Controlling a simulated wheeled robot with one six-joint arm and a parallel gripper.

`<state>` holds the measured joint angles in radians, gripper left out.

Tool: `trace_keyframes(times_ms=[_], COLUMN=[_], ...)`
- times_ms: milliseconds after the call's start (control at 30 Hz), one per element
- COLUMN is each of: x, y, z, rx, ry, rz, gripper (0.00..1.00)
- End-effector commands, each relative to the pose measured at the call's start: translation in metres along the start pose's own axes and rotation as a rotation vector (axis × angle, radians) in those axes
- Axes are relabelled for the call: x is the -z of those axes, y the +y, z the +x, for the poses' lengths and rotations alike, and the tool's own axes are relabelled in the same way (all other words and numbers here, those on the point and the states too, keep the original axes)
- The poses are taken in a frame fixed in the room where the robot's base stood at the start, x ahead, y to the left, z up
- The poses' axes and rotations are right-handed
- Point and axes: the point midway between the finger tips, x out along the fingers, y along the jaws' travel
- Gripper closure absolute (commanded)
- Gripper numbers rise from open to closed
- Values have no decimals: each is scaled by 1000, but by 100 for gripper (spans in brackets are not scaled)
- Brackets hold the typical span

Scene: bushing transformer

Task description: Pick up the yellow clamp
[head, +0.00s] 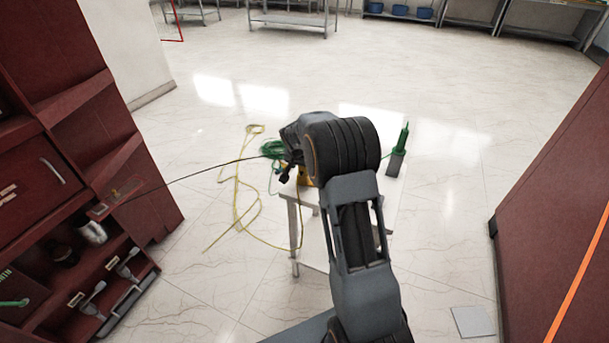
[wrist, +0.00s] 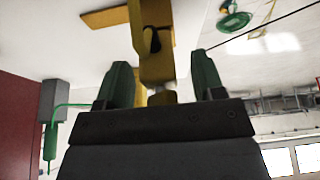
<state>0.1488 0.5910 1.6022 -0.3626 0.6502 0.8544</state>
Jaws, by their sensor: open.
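The yellow clamp (wrist: 152,62) shows in the wrist view, reaching from the top edge down between the fingers of my gripper (wrist: 163,72). The two green fingers stand apart, one on each side of the clamp, and gaps show beside it. I cannot tell whether either finger touches it. In the head view a small yellow part (head: 304,177) shows beside the end of my arm, above a small white table (head: 312,232). My arm hides most of the clamp and the fingers there.
A green tool with a grey block (head: 397,160) stands at the table's right; it also shows in the wrist view (wrist: 50,105). A green cable coil (head: 272,149) and a yellow cable (head: 238,195) lie left. Red cabinets (head: 80,130) flank both sides.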

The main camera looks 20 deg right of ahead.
Motion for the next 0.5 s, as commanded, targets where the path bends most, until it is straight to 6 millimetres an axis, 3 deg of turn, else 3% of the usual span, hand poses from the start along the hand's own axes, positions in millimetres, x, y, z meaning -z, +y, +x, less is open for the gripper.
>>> trace_keyframes(times_ms=[67, 500], x=[0, 0], y=[0, 0], z=[0, 0], rx=[0, 0], ry=[0, 0], rz=[0, 0], gripper=[43, 85])
